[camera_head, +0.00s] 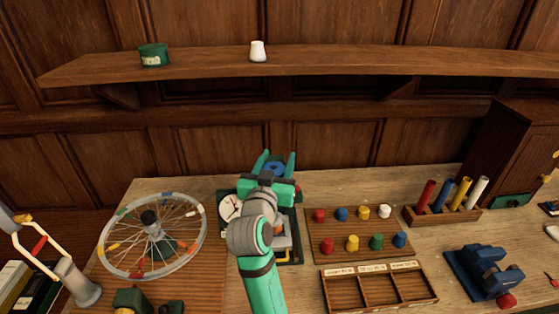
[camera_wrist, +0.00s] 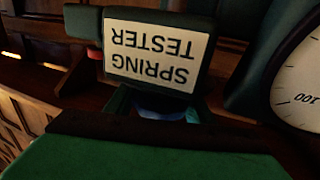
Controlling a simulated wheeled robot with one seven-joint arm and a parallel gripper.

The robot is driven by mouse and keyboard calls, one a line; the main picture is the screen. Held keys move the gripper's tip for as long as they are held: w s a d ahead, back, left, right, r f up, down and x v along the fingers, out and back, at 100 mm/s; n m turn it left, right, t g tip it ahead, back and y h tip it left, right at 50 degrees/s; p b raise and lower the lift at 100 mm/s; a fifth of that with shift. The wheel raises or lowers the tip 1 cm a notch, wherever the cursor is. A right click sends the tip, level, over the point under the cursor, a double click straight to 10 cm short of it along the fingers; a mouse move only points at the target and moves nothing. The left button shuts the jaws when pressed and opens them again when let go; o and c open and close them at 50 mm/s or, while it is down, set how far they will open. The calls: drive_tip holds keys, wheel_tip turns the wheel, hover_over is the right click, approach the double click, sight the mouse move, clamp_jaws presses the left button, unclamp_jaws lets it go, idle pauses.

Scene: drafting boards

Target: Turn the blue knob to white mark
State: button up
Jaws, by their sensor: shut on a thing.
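The blue knob (camera_head: 274,168) is at the back of the dark green spring tester (camera_head: 225,192), between the two fingers of my gripper (camera_head: 277,158). My gripper is shut on the knob, with a finger on each side. A sliver of blue knob (camera_wrist: 160,114) also shows in the wrist view, below the upside-down "SPRING TESTER" label (camera_wrist: 158,52). The white dial (camera_head: 230,207) is left of my wrist, and part of its face (camera_wrist: 302,85) shows at the wrist view's right edge. I cannot make out the white mark. My arm hides much of the tester.
A spoked wheel (camera_head: 190,258) stands close on the left. A wooden board with several coloured pegs (camera_head: 363,228) lies close on the right, with a compartment tray (camera_head: 378,305) in front. A shelf (camera_head: 330,66) runs above the bench.

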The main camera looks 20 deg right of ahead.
drive_tip(key=shift+a+y, duration=0.15)
drive_tip(key=shift+y, duration=0.15)
drive_tip(key=o, duration=1.1)
drive_tip(key=shift+c, duration=0.2)
drive_tip(key=v, duration=1)
drive_tip(key=shift+s+a, duration=0.15)
drive_tip(key=shift+s, duration=0.25)
drive_tip(key=shift+f, duration=0.15)
